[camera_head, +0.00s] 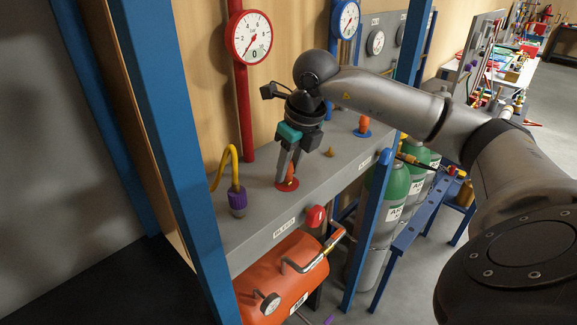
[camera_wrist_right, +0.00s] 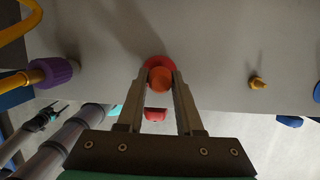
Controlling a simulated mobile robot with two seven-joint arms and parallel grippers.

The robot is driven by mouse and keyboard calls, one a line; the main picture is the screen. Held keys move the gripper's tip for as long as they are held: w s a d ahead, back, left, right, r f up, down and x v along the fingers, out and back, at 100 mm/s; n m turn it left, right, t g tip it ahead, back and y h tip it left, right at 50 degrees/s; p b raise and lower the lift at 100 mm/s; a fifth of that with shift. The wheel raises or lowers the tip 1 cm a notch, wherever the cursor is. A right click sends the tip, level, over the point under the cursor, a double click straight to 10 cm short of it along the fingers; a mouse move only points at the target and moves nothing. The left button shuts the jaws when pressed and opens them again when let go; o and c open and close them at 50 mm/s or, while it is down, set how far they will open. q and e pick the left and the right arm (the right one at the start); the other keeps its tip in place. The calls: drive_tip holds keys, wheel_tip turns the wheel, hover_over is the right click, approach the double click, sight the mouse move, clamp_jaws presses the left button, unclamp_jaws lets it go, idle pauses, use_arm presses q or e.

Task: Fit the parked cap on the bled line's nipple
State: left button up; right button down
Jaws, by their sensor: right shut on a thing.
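My right gripper (camera_head: 287,178) is shut on an orange cap (camera_head: 292,181), low over the grey bench top. The cap is at a red ring (camera_head: 281,187) on the bench, in front of the red pipe. In the right wrist view the cap (camera_wrist_right: 160,80) sits between the two fingertips, over the red ring (camera_wrist_right: 157,63); I cannot tell if it is fully seated. A second orange cap (camera_head: 364,124) stands upright on a blue ring (camera_head: 361,133) further back. A small bare brass peg (camera_head: 329,152) is between the two rings. My left gripper is not in view.
A purple fitting (camera_head: 237,200) with a yellow hose stands left of the gripper. A red gauge (camera_head: 250,37) and a blue gauge (camera_head: 346,19) are behind. A red knob (camera_head: 316,215) is on the bench front, above an orange tank (camera_head: 277,277). Blue posts frame the bench.

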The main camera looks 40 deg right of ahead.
drive_tip(key=shift+f, duration=0.25)
drive_tip(key=shift+c, duration=2.4)
unclamp_jaws()
drive_tip(key=v, duration=1.5)
drive_tip(key=shift+r, duration=0.15)
drive_tip(key=shift+s, duration=0.1)
